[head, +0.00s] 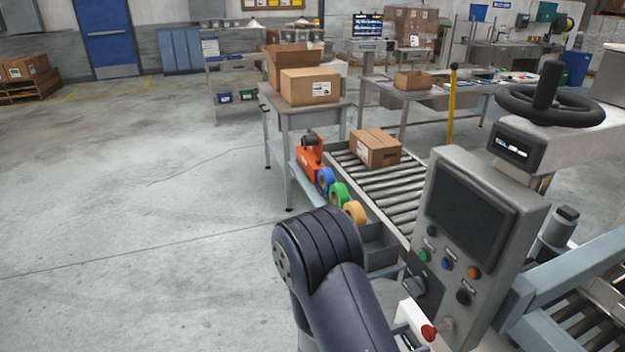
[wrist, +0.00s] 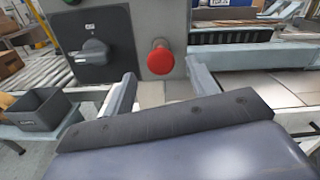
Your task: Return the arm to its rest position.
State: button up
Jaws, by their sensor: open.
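My gripper (wrist: 160,88) shows in the wrist view with its two fingers spread apart and nothing between them. A red push button (wrist: 160,60) on the grey control panel stands just beyond the fingertips, and the fingers are not closed on it. The red button also shows in the head view (head: 429,332), low on the panel.
The control panel (head: 505,210) with a rotary switch (wrist: 90,52) stands close by. A grey bin (wrist: 40,108) is at left in the wrist view. A roller conveyor (head: 385,190) carries a carton (head: 376,149). Tape rolls (head: 338,195) sit beside it. Open floor (head: 130,220) lies left.

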aim_at(425, 333)
jog(key=shift+p+x, duration=0.4)
jog(key=shift+x, duration=2.2)
jog(key=shift+s+a, duration=0.1)
jog(key=shift+a, duration=0.05)
